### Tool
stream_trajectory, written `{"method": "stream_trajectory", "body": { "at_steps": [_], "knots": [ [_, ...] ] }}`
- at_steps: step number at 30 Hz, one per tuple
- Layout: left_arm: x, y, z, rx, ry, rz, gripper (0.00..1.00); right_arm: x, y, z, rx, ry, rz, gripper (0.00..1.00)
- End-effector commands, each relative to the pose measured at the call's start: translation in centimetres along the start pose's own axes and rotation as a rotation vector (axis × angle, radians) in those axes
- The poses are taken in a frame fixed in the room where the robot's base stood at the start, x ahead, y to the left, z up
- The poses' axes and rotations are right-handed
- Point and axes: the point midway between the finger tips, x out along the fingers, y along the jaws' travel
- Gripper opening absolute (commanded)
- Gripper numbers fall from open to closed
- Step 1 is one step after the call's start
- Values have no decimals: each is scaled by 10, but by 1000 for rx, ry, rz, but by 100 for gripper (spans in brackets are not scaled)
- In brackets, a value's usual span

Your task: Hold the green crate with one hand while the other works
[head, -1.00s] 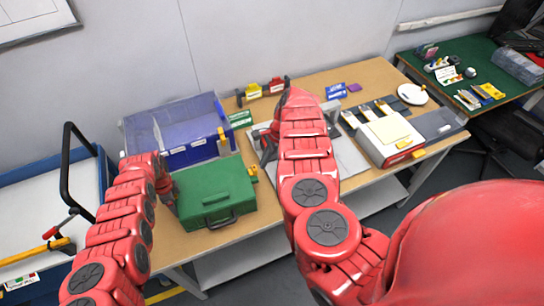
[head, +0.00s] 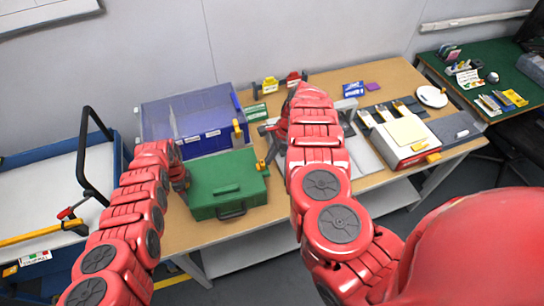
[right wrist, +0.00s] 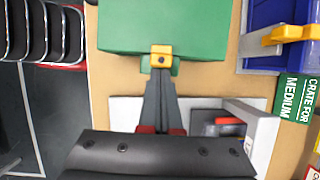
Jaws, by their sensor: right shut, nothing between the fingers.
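The green crate (head: 212,196), a closed box with a handle on its front, sits on the wooden table in the head view. A yellow latch (head: 261,165) is on its right side. My left gripper (head: 182,180) is at the crate's left side; its fingertips are too hidden to tell whether they grip. My right gripper (head: 268,157) is beside the crate's right side. In the right wrist view its dark fingers (right wrist: 160,76) are shut and empty, their tips at the yellow latch (right wrist: 161,57) on the crate (right wrist: 180,25); contact is unclear.
A blue bin (head: 190,145) with a clear lid stands behind the crate. A grey-white fixture (right wrist: 255,135) lies close to my right gripper. A white-and-red box (head: 400,145) is farther right. A blue cart (head: 55,190) stands left of the table.

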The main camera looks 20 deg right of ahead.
Motion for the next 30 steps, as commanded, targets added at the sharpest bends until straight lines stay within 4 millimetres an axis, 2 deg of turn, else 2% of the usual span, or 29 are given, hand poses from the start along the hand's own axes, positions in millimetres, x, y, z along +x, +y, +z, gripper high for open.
{"method": "stream_trajectory", "body": {
  "at_steps": [7,14,15,24,30],
  "knots": [
    [0,0,-1,1,2,0,0,-2,0,-7,1,0,0,0],
    [0,0,-1,1,2,0,0,-16,-1,-42,2,2,-2,0],
    [0,0,-1,1,2,0,0,-25,-2,-36,-1,-1,-3,0],
    [0,0,-1,1,1,0,0,-83,-2,-36,-1,-3,-2,0],
    [0,0,-1,0,1,0,0,-109,-2,-37,-1,0,-3,0]
  ]
}}
